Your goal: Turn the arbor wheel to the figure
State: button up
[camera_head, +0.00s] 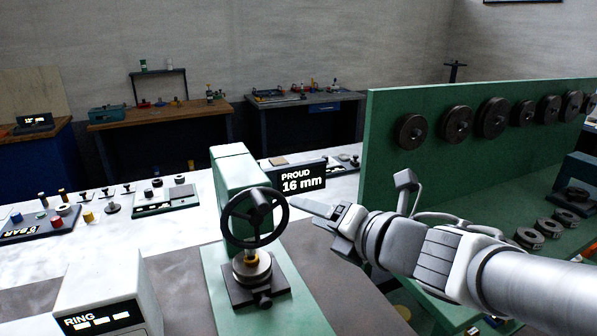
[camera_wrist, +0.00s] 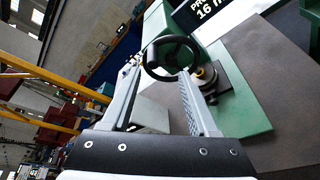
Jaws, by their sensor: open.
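The arbor wheel (camera_head: 254,217) is a black spoked handwheel on the front of a green machine head (camera_head: 231,168). Below it a metal ring stack sits on a dark base (camera_head: 255,280). A dark sign (camera_head: 297,178) behind it reads "PROUD 16 mm". My gripper (camera_head: 318,208) comes in from the right, its fingertips near the wheel's right rim. In the wrist view the wheel (camera_wrist: 172,57) lies at the fingertips' end, between the two spread fingers of my gripper (camera_wrist: 160,80). The gripper is open. I cannot tell whether a finger touches the rim.
A white box marked "RING" (camera_head: 103,300) stands at front left. A green panel with several dark rollers (camera_head: 411,131) rises on the right, with loose rings (camera_head: 529,238) below it. Small parts and trays lie on the white bench (camera_head: 180,238) to the left.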

aim_at(253, 200)
jog(key=shift+n+g+y, duration=0.4)
jog(key=shift+n+y, duration=0.1)
jog(key=shift+n, duration=0.3)
jog(key=x, duration=0.6)
jog(key=b+x, duration=0.1)
jog(key=x, duration=1)
jog(key=shift+a+f, duration=0.1)
jog(key=shift+a, duration=0.55)
jog(key=shift+s, duration=0.1)
jog(key=c, duration=0.9)
jog(key=shift+f, duration=0.1)
grip_shut()
